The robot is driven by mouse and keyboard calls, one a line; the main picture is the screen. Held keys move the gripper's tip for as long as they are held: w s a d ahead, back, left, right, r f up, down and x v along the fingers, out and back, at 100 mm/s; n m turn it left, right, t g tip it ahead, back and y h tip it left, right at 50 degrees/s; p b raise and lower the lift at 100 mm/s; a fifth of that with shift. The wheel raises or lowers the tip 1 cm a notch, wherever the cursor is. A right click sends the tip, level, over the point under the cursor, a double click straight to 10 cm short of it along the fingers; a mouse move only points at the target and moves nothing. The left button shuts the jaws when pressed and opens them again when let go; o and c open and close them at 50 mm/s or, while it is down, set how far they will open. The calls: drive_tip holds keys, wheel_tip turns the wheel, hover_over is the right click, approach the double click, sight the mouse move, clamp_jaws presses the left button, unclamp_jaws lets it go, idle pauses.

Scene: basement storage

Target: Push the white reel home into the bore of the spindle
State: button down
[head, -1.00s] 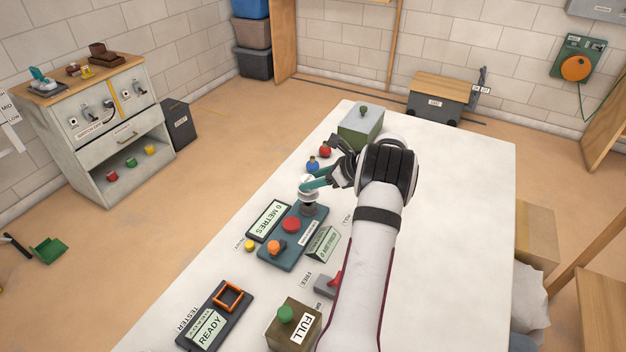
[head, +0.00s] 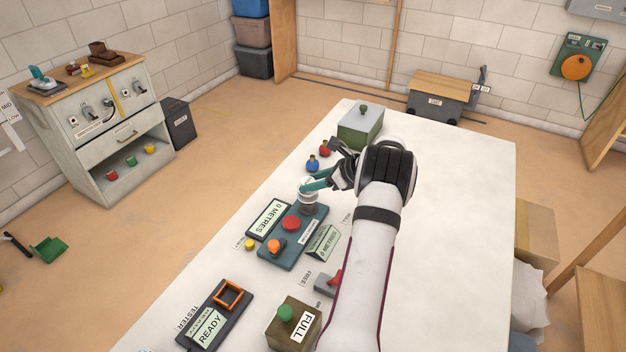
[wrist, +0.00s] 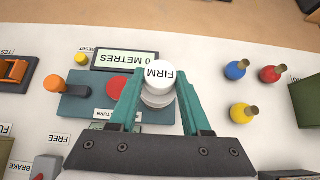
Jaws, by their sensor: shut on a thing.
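The white reel (wrist: 159,76) shows its round top marked FIRM in the wrist view. My gripper (wrist: 160,90) is shut on it, with one teal finger on each side. In the head view the white reel (head: 306,184) sits upright between the teal fingers of my gripper (head: 316,185). The grey spindle (head: 309,204) stands directly below it, at the far end of the blue-grey base (head: 280,252). The bore is hidden under the reel, so I cannot tell how deep the reel sits.
A red button (wrist: 117,88) and an orange knob (wrist: 54,84) are on the base. A display (wrist: 125,58) reads 0 METRES. Blue (wrist: 236,70) and red knobbed pieces stand beside it. A green-grey box (head: 360,128) is farther back. The table's right side is clear.

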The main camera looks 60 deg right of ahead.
drive_tip(key=shift+f, duration=1.1)
drive_tip(key=shift+c, duration=1.4)
unclamp_jaws()
drive_tip(key=v, duration=1.5)
drive_tip(key=shift+s+r, duration=0.3)
